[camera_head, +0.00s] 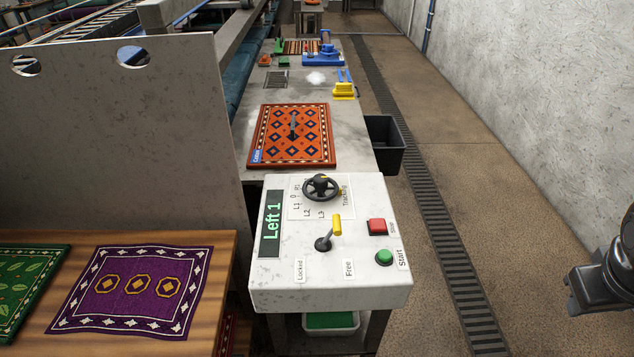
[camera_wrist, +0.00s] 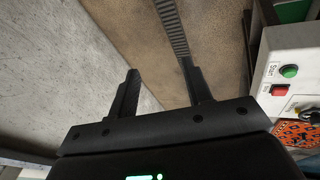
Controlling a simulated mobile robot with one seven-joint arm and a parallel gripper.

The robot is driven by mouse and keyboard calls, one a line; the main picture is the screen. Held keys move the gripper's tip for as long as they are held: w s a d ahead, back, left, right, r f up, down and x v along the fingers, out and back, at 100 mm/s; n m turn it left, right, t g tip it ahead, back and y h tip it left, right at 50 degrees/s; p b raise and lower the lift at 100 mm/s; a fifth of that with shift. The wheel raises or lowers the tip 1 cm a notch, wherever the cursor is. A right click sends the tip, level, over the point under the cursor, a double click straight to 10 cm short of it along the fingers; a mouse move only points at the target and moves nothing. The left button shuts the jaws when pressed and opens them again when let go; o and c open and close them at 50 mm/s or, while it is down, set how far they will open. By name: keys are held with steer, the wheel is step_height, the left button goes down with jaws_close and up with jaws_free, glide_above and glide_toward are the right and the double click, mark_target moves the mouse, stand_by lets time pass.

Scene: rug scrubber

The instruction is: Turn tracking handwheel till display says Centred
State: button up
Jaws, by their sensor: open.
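The tracking handwheel (camera_head: 321,187) is a small black wheel on the white control panel (camera_head: 335,277), with scale marks such as L1, L2 and L3 beside it. A yellow-topped lever (camera_head: 336,226) stands below the wheel, between labels "Locked" and "Free". My gripper (camera_wrist: 158,88) is open and empty over the floor, right of the panel in the head view. The wrist view shows part of the handwheel (camera_wrist: 309,115) at its right edge.
A red button (camera_head: 377,226) and a green Start button (camera_head: 384,257) sit on the panel's right. An orange rug (camera_head: 292,150) lies behind the panel, a black bin (camera_head: 384,145) beside it. The floor to the right is clear, with a drain grate (camera_head: 433,215).

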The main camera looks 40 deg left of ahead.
steer(key=shift+o, duration=1.3)
steer(key=w+a+n+h, duration=0.1)
steer(key=w+a+n, duration=0.6)
steer(key=a, duration=0.4)
steer(key=shift+w+a+f+n+t+h, duration=0.3)
steer(key=shift+w+a+t, duration=0.1)
steer(key=shift+w, duration=0.2)
steer(key=w+a+f+n+t, duration=0.25)
steer(key=a+n, duration=0.45)
steer(key=a, duration=0.9)
steer(key=n+t+y, duration=0.3)
steer(key=n+t, duration=0.3)
steer(key=n, duration=0.8)
glide_toward(316, 180)
steer(key=x, duration=1.2)
steer(key=shift+s, duration=0.1)
steer(key=shift+c, duration=0.6)
steer(key=c, duration=0.9)
